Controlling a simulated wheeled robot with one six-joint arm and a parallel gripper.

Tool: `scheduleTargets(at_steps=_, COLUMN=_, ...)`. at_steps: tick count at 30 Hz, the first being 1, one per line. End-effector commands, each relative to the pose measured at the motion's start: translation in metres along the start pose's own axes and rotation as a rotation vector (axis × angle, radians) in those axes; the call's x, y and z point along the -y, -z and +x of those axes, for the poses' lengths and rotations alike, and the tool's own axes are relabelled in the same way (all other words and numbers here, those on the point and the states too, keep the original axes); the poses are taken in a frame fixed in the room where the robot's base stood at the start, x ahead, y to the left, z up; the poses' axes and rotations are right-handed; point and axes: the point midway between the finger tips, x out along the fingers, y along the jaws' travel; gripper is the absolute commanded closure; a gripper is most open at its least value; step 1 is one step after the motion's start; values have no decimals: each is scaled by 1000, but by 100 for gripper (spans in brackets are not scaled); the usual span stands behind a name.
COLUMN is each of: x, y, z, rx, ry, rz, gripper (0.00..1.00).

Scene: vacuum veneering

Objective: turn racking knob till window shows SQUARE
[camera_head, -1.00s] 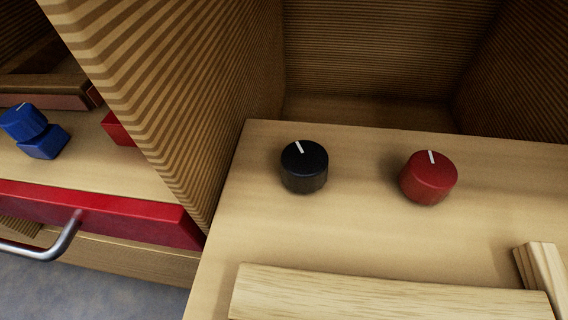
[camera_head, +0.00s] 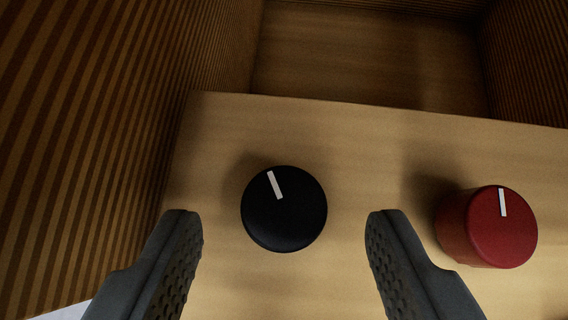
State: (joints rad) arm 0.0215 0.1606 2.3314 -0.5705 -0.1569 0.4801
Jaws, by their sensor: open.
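A black round knob (camera_head: 290,218) with a white pointer line stands on the pale wooden panel; its line tilts a little left of straight up. A red round knob (camera_head: 485,232) with a white line pointing nearly straight up stands to its right. Which of them is the racking knob, I cannot tell. My gripper (camera_head: 284,225) is open, one finger on each side of the black knob, with clear gaps and no contact seen. The right finger is between the black and red knobs. No window or SQUARE sign shows in view.
The wooden panel (camera_head: 330,125) has bare room around the black knob. A striped wooden wall (camera_head: 90,120) rises close on the left. Behind the panel is a recessed wooden compartment (camera_head: 370,55). The red knob is close to my right finger.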

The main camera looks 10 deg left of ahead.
Motion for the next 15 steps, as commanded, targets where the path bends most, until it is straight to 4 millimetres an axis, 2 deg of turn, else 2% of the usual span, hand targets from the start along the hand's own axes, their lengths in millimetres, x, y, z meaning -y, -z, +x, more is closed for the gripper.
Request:
scheduleTargets(at_steps=6, x=0, y=-1, z=18, rx=2, ry=1, rz=1, gripper=46)
scheduleTargets(at_steps=15, x=0, y=0, z=23, rx=0, ry=0, rz=0, gripper=46)
